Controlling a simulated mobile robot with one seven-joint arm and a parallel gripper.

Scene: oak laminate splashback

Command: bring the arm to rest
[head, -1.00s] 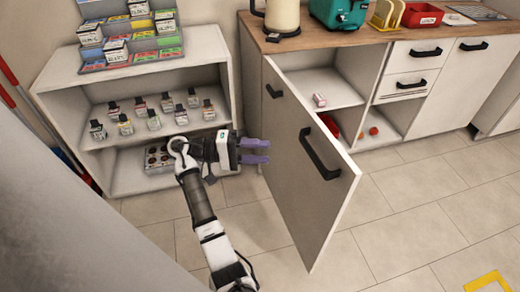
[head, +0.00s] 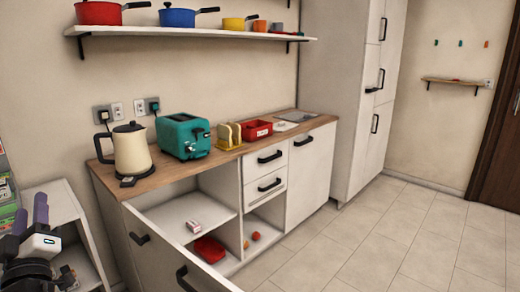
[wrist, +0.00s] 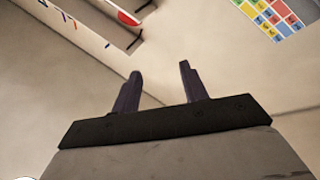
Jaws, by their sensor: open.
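My gripper (head: 38,212) is at the lower left of the head view, raised with its purple fingers pointing up, in front of the low white shelf unit. In the wrist view its two dark fingers (wrist: 158,90) stand apart with nothing between them. Beyond the fingers the wrist view shows bare wall, part of the wall shelf and a colourful card or poster at the upper right. The rest of my arm is mostly out of view.
The worktop holds a kettle (head: 131,150) and a teal toaster (head: 183,136). A wall shelf (head: 190,32) with pots hangs above. The tiled floor (head: 370,240) at the right is clear.

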